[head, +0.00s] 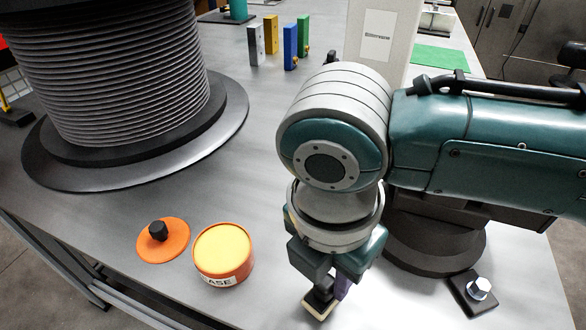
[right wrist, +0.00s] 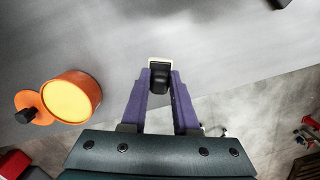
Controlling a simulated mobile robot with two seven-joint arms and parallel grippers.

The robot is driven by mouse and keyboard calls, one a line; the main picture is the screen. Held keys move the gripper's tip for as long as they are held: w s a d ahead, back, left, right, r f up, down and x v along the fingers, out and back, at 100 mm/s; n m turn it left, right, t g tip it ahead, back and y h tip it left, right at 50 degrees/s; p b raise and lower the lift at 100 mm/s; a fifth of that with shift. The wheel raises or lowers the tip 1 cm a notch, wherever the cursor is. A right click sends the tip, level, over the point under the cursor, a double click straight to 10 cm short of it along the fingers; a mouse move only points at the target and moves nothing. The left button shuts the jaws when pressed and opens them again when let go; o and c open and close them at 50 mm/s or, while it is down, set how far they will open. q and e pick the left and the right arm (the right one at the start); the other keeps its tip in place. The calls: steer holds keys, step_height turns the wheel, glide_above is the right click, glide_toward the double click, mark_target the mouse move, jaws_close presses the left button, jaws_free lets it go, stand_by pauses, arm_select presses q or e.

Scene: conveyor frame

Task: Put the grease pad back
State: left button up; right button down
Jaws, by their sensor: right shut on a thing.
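The grease pad (head: 319,309) is a small cream pad with a black handle, near the table's front edge in the head view. My right gripper (head: 333,286) points down and is shut on its black handle. In the right wrist view the pad (right wrist: 160,60) shows beyond the purple fingers of the gripper (right wrist: 160,78). The orange grease tin (head: 222,252) stands open, full of yellow grease, to the left of my gripper. Its orange lid (head: 172,245) with a black knob lies left of the tin. My left gripper is out of view.
A large cable spool (head: 230,120) stands at the left. A dark block with a bolt (head: 478,289) lies front right. A white post (head: 380,45) rises behind my arm. Several coloured blocks (head: 290,47) stand at the back. The table between spool and arm is clear.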

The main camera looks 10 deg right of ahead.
steer(key=shift+f, duration=0.3)
